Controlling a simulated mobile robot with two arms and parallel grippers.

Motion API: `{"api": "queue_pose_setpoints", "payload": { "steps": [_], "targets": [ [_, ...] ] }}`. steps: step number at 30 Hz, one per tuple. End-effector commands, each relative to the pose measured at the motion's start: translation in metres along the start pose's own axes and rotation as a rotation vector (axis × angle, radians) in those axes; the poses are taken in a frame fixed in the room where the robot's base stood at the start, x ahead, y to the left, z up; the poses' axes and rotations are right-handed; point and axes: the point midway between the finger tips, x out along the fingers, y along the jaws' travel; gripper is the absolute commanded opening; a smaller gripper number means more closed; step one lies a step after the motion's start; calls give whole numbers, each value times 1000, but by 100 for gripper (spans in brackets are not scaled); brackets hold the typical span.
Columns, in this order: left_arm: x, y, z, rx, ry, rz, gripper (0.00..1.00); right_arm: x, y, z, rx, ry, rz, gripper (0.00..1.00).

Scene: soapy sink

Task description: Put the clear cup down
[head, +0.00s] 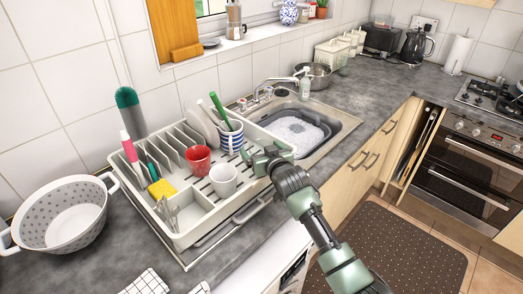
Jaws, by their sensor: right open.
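I cannot make out a clear cup in the head view. My right gripper (262,160) is open at the right edge of the white dish rack (183,238), beside the white mug (222,181) and just below the blue-striped cup (229,139). I see nothing held in it, though its fingertips are small and partly hidden. A red cup (198,160) stands in the rack to the left of the striped cup. My left gripper is not in view.
The sink (338,118) holds a grey basin (312,122) with suds, right of the rack. A white colander (62,215) stands at left.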

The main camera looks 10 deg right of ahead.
Motion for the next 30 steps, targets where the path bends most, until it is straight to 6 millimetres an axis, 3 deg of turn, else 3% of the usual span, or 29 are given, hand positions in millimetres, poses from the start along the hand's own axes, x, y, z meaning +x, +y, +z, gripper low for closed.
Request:
{"api": "queue_pose_setpoints", "payload": {
  "steps": [6,7,21,30],
  "targets": [
    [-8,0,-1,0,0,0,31,-6,0,-16,0,3,0,92],
    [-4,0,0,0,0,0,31,-9,0,-11,0,0,0,92],
    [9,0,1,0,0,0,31,-99,0,-10,0,1,0,92],
    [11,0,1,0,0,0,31,-123,0,-12,0,0,1,92]
  ]
}}
